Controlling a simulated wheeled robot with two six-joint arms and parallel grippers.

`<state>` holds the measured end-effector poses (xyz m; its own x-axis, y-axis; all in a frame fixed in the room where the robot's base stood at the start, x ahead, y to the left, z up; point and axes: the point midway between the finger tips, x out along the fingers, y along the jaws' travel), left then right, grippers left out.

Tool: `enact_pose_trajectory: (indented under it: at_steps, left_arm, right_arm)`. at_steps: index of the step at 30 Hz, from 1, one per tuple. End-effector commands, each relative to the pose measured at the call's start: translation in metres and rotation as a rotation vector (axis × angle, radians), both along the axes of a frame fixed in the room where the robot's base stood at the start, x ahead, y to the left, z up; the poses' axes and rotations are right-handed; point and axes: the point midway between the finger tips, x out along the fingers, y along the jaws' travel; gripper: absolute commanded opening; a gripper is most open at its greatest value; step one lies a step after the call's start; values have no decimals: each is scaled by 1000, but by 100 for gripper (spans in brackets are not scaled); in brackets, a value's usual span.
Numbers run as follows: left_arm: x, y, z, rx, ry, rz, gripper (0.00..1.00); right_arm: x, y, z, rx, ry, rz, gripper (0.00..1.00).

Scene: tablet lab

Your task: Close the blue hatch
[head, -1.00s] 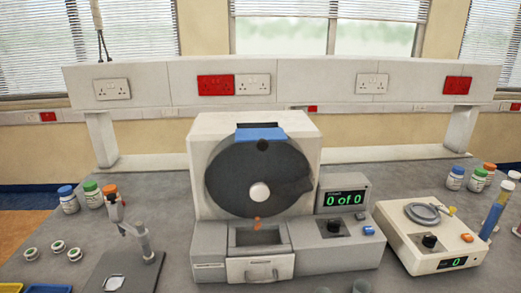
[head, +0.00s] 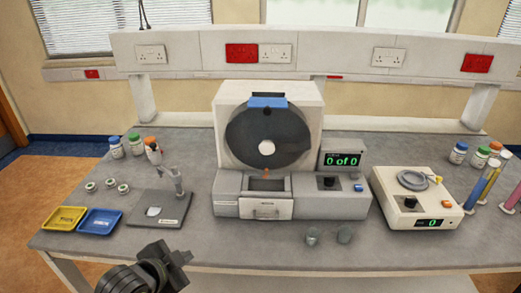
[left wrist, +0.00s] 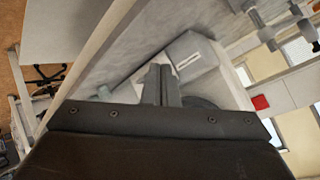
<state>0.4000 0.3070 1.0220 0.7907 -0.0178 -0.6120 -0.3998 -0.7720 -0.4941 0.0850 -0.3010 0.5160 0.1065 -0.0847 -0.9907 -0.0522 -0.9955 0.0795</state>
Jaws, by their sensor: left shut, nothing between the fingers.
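The blue hatch (head: 267,101) is a small blue flap at the top of the dark round disc (head: 285,128) on the white tablet machine (head: 229,105). I cannot tell its exact angle from here. My left gripper (head: 182,257) is low in the head view, in front of the bench's front edge, well short of the machine and apart from the hatch. Its fingers (left wrist: 161,84) are together and empty in the left wrist view. The hatch cannot be made out in that view. My right gripper is not in view.
A white device (head: 387,188) and tubes (head: 485,186) are at right. A shelf (head: 340,50) runs behind.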

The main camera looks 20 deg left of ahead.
Motion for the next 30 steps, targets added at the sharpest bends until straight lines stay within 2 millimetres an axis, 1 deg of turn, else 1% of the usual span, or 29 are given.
enact_pose_trajectory:
  at_steps: [1,2,3,5,6,8,9,12,13,15,18,23,30]
  left_arm:
    - [20,-3,33,71,-96,-102,0]
    - [30,-7,49,110,-151,-161,0]
    - [42,-12,72,163,-225,-237,0]
    - [57,-20,108,249,-341,-348,0]
    - [65,-27,133,308,-420,-419,0]
    - [73,-37,168,397,-532,-514,0]
    - [76,-43,190,453,-603,-569,0]
    - [77,-58,235,573,-750,-676,0]
    - [76,-61,245,602,-784,-698,0]
    - [74,-67,263,654,-847,-740,0]
    - [72,-72,277,695,-896,-769,0]
    - [74,-75,281,703,-912,-771,0]
    - [88,-82,282,698,-911,-766,0]
  right_arm:
    - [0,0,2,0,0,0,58]
    - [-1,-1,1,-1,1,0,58]
    - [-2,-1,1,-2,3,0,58]
    - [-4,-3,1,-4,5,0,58]
    - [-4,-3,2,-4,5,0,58]
    - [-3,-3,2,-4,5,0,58]
    - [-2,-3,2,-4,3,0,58]
    - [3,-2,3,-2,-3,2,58]
    - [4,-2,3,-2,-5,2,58]
    - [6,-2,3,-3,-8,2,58]
    - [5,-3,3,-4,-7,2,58]
    - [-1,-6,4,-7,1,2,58]
    - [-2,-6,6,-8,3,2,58]
